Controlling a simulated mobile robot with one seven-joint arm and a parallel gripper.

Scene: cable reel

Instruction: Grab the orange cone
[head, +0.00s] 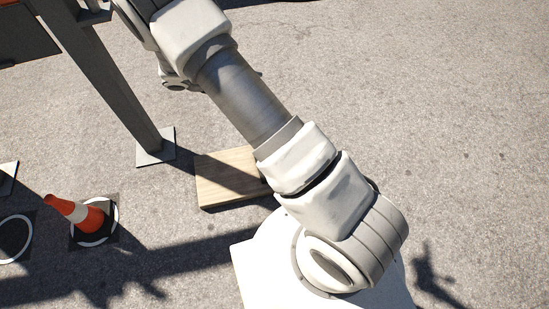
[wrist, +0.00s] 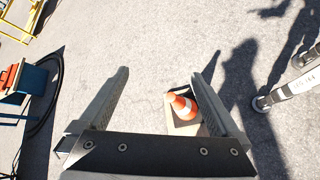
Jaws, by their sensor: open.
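An orange cone with a white band (head: 78,213) stands on a dark square with a white ring (head: 116,214) at the lower left of the head view. My gripper (wrist: 160,75) is open and empty. In the wrist view this cone appears between the fingers, nearer the right one, and beyond them, apart from both. My gripper is not clearly visible in the head view.
A second ringed dark square (head: 14,237) lies at the far left. A grey post (head: 105,80) stands on a base plate near a wooden board (head: 225,178). The wrist view shows a blue and orange object (wrist: 22,80) with black cable at left. Open pavement lies right.

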